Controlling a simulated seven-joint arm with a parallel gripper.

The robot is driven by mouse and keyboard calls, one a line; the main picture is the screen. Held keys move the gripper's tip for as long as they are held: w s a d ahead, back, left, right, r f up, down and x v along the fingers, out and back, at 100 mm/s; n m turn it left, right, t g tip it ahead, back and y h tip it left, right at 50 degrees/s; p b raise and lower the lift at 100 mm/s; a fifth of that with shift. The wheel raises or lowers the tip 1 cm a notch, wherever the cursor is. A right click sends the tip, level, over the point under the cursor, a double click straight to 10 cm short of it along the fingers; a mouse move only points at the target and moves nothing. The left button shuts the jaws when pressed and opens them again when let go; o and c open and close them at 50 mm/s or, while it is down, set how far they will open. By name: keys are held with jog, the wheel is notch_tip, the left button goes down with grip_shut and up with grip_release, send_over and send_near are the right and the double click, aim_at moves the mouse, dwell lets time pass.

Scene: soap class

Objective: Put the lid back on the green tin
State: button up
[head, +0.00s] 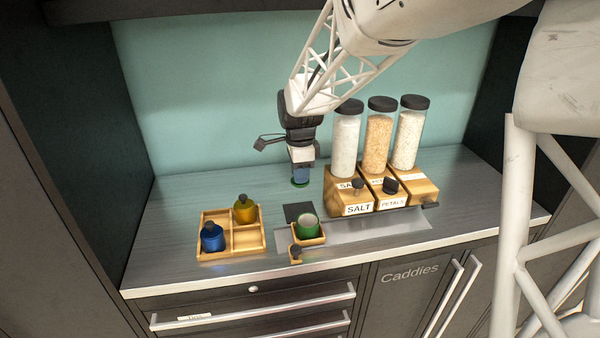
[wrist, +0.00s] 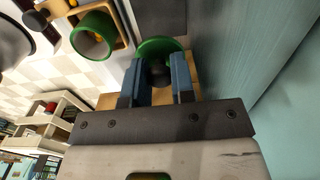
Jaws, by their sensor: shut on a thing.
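The green tin (head: 307,227) stands open at the top in a small wooden holder on the counter. It also shows in the wrist view (wrist: 93,36), with its opening visible. My gripper (head: 300,178) is in the air behind the tin and slightly to its left in the head view. Its blue fingers are shut on the dark knob of the green lid (wrist: 158,48). The lid's green rim (head: 300,183) shows just under the fingertips, apart from the tin. The fingers hide part of the lid.
A wooden tray (head: 232,246) at the left holds a blue tin (head: 212,238) and a yellow tin (head: 244,208), both with dark-knobbed lids. Tall jars (head: 346,140) in wooden dispensers stand at the right, close to my gripper. A dark square (head: 297,211) lies behind the green tin.

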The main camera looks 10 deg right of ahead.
jog(key=s+r, duration=0.2)
jog(key=s, duration=0.8)
jog(key=shift+r, duration=0.35)
jog(key=shift+f, duration=0.2)
jog(key=shift+f, duration=3)
jog(key=shift+f, duration=0.15)
dwell(0.6)
jog(key=o, duration=1)
jog(key=shift+o, duration=0.4)
